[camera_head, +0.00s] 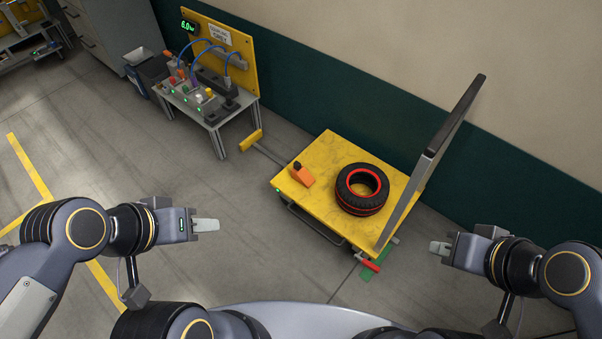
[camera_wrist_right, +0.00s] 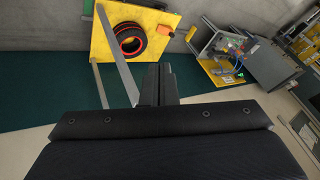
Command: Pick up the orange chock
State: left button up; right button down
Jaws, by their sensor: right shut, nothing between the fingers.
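The orange chock (camera_head: 302,176) is a small wedge with a dark knob, lying on the left part of a yellow platform (camera_head: 318,155). A black tyre with red rings (camera_head: 362,188) lies on the platform to its right. In the right wrist view the chock (camera_wrist_right: 168,28) sits beside the tyre (camera_wrist_right: 129,40). My left gripper (camera_head: 207,225) is left of the platform, well apart from the chock; its finger gap cannot be made out. My right gripper (camera_head: 438,247) is right of the platform, shut and empty, with its fingers also in the wrist view (camera_wrist_right: 158,85).
A tall grey panel (camera_head: 432,160) stands along the platform's right edge. A red handle (camera_head: 368,265) sticks out at the front corner. A yellow-ended lever (camera_head: 250,140) reaches out at the left. A small bench (camera_head: 215,115) with cables stands behind left. Floor between my left gripper and platform is clear.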

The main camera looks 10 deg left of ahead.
aim_at(299, 173)
jog(key=i+j+z, duration=0.1)
jog(key=i+j, duration=0.4)
jog(key=j, duration=0.15)
jog(key=i+j+z, duration=0.25)
jog(key=i+j, duration=0.15)
jog(key=j, duration=0.3)
jog(key=i+j+z, duration=0.1)
jog(key=i+j, duration=0.3)
jog(key=j, duration=0.35)
jog(key=i+j+z, duration=0.15)
jog(key=j, duration=0.25)
jog(key=i+j+z, duration=0.1)
jog(key=i+j, duration=0.15)
jog(key=j, duration=0.15)
